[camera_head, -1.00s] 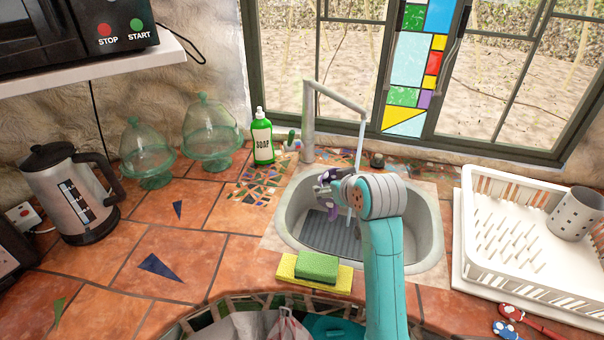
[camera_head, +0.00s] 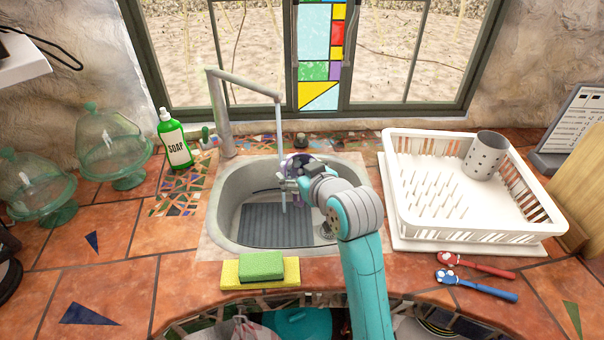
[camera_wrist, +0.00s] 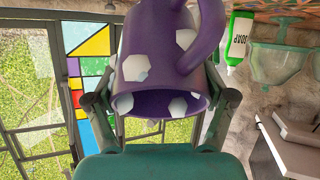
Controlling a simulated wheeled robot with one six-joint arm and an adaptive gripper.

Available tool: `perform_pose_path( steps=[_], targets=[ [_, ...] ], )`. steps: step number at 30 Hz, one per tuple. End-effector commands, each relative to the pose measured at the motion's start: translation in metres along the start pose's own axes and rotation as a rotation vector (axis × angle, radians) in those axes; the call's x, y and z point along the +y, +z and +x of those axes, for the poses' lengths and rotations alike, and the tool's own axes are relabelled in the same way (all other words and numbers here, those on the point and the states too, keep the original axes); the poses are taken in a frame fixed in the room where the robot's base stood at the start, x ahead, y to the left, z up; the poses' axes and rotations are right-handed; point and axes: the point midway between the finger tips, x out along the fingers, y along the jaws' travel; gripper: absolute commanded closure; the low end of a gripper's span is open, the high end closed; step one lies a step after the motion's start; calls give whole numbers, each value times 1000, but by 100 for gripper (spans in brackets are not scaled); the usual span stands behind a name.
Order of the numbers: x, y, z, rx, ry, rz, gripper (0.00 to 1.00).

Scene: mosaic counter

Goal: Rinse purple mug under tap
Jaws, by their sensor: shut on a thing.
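My gripper (camera_head: 288,184) is over the sink and shut on the purple mug (camera_wrist: 160,50). The mug has white spots and sits between both fingers in the wrist view, its handle towards the right and its opening facing the camera's lower side. In the head view only part of the purple mug (camera_head: 297,162) shows behind my gripper. The tap (camera_head: 222,120) stands at the sink's back left. A thin stream of water (camera_head: 280,140) falls from its spout just left of the mug. I cannot tell whether the water touches the mug.
The sink (camera_head: 228,205) has a grey ribbed mat (camera_head: 265,228). Sponges (camera_head: 260,265) lie at its front edge. A soap bottle (camera_head: 174,140) and glass domes (camera_head: 113,150) stand left. A white dish rack (camera_head: 540,225) is right, with two spotted utensils (camera_head: 478,284) before it.

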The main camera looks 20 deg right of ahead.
Motion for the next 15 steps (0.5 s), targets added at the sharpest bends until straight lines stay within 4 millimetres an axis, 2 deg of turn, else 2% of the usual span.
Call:
perform_pose_path(
  steps=[9, 15],
  targets=[
    [2, -1, 32, 1, 0, 0, 64],
    [3, -2, 47, 2, 0, 0, 64]
  ],
)
